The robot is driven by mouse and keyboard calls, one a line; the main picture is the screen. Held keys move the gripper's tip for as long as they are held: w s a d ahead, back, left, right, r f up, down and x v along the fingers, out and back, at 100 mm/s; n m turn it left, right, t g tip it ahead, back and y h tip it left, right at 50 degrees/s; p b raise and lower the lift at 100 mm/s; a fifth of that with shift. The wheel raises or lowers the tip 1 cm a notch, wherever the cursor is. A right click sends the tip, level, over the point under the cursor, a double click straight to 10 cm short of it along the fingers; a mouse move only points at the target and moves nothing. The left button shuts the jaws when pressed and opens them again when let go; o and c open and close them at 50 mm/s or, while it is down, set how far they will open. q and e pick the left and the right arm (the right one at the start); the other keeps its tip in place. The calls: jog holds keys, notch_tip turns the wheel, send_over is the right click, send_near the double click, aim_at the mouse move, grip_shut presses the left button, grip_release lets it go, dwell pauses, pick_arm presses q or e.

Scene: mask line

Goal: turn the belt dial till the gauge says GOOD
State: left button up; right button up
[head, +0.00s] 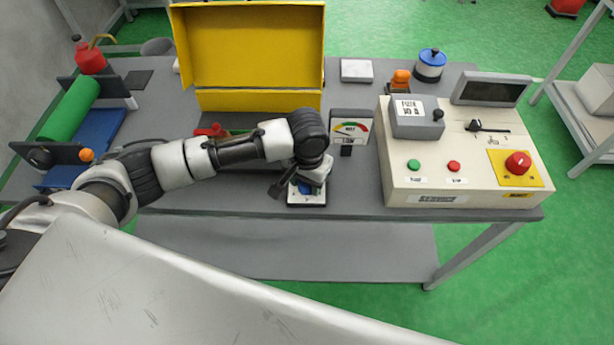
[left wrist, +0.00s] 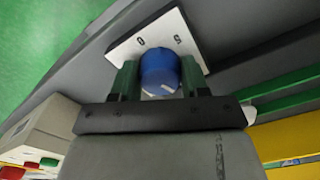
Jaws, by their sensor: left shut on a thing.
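The belt dial is a blue knob (head: 305,187) on a white plate (head: 307,203) at the table's front edge. In the left wrist view the knob (left wrist: 159,68) has a pale mark on its near side, and the plate (left wrist: 187,27) shows "0" and "5". My left gripper (left wrist: 158,82) is shut on the knob, one finger on each side; in the head view my wrist partly hides it. The gauge (head: 349,127) stands just behind and right of the dial, with a coloured arc running to red at right. Its needle appears to lie toward the left; the exact reading is too small to tell.
A beige control box (head: 455,185) with buttons and a red emergency stop (head: 518,163) stands at right. A yellow open box (head: 250,45) stands behind my arm. A green roller (head: 68,112) is at left. The table's front edge is close to the dial.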

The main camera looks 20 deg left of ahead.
pick_arm(q)
jog(key=n+p, duration=0.2)
jog(key=p, duration=0.2)
jog(key=n+p, duration=0.3)
jog(key=p, duration=0.1)
jog(key=n+p, duration=0.2)
jog(key=p, duration=0.2)
jog(key=shift+r, duration=0.3)
jog(key=shift+f+n+p, duration=0.25)
jog(key=shift+n+p, duration=1.15)
jog(key=shift+n, duration=0.2)
jog(key=o, duration=0.9)
notch_tip(320, 180, up, 11)
jog(key=shift+f+b, duration=0.1)
jog(key=shift+b, duration=0.2)
